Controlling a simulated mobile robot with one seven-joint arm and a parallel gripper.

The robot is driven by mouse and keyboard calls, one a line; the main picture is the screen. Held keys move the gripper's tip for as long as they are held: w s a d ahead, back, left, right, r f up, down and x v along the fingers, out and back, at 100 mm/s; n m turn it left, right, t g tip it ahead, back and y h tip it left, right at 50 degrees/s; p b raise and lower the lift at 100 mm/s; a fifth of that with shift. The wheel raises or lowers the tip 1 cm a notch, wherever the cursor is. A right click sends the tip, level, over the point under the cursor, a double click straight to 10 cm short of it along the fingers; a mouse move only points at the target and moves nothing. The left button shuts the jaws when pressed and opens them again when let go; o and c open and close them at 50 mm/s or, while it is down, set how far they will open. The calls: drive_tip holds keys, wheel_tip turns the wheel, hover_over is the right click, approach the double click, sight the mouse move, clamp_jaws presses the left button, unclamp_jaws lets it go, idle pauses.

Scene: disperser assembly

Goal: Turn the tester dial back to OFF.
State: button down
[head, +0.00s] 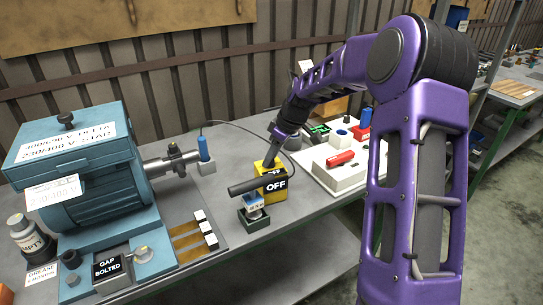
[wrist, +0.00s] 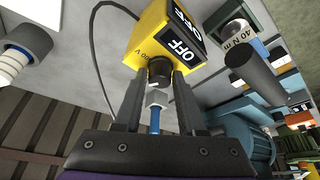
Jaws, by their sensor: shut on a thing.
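The tester is a yellow box (head: 261,170) on the bench, with a dark display reading OFF. It fills the upper middle of the wrist view (wrist: 150,38), where OFF shows on two of its faces. Its dark round dial (wrist: 160,72) sits between my two fingertips, beside small "V" lettering. My gripper (wrist: 159,80) is shut on the dial; it also shows in the head view (head: 272,160), coming down onto the box from above. A grey hex piece with a blue stem (wrist: 156,110) shows between the fingers. The dial is hidden in the head view.
A blue motor (head: 90,190) stands left. A blue probe (head: 203,148) stands in a grey holder. A white board (head: 345,178) lies right.

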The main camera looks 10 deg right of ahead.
drive_tip(key=shift+c, duration=2.4)
unclamp_jaws()
drive_tip(key=shift+r, duration=0.1)
drive_tip(key=v, duration=1.7)
drive_tip(key=shift+r+p, duration=0.15)
drive_tip(key=shift+p, duration=0.3)
drive_tip(key=shift+c, duration=0.3)
